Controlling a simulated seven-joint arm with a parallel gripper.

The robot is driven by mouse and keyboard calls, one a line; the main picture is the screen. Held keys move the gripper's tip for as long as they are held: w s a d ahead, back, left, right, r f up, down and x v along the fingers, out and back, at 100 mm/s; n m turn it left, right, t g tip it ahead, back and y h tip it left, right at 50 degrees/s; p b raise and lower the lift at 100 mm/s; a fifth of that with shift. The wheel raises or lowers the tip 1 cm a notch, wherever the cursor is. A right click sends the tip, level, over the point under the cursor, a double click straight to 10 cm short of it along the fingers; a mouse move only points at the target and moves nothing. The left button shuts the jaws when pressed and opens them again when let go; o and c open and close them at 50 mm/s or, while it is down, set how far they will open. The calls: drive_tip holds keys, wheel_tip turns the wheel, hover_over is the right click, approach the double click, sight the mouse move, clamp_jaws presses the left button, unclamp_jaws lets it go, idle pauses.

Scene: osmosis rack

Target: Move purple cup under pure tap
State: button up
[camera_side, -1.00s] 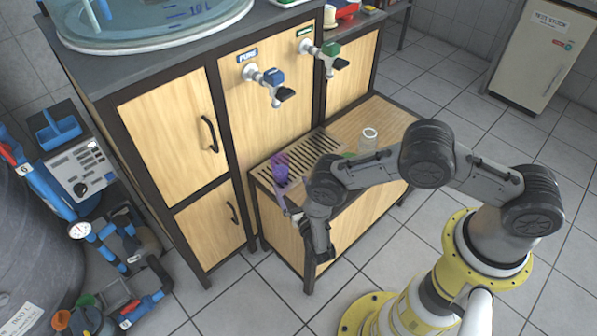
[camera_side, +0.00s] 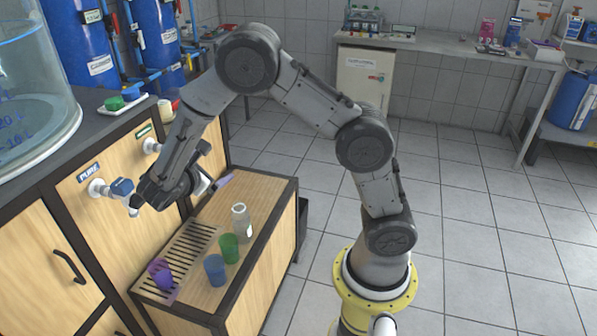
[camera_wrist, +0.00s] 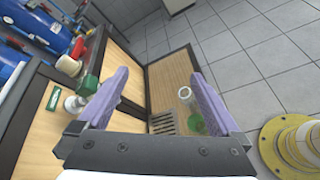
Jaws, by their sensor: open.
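The purple cup (camera_side: 160,274) stands on the slotted drip grate (camera_side: 183,252), at its near left end in the side view. The pure tap (camera_side: 120,188), with a blue handle, sticks out from the cabinet under the PURE label, higher than the cup and left of it in the picture. My gripper (camera_side: 222,182) is raised above the bench, past the tap and well apart from the cup. In the wrist view my gripper (camera_wrist: 158,78) is open, with its two purple fingers wide apart and nothing between them. The purple cup is not visible in the wrist view.
A blue cup (camera_side: 215,269), a green cup (camera_side: 229,248) and a clear bottle (camera_side: 241,221) stand on the wooden bench. A second tap (camera_side: 152,146) is on the cabinet; its green handle (camera_wrist: 91,85) shows in the wrist view. The bench's far end is clear.

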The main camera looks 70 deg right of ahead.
drive_tip(key=s+a+r+m+t+y, duration=0.1)
drive_tip(key=s+a+r+m+y, duration=0.2)
drive_tip(key=s, duration=0.5)
drive_tip(key=s+a+r+m+t+y, duration=0.1)
drive_tip(key=s+a+r+m+y, duration=0.2)
drive_tip(key=s, duration=0.5)
drive_tip(key=s+a+r+m+t+y, duration=0.2)
drive_tip(key=s+a+r+m+y, duration=0.1)
drive_tip(key=s+m+y, duration=0.3)
drive_tip(key=s+r+y, duration=0.1)
drive_tip(key=s, duration=0.1)
drive_tip(key=shift+s+a+r, duration=0.3)
drive_tip(key=shift+a, duration=0.05)
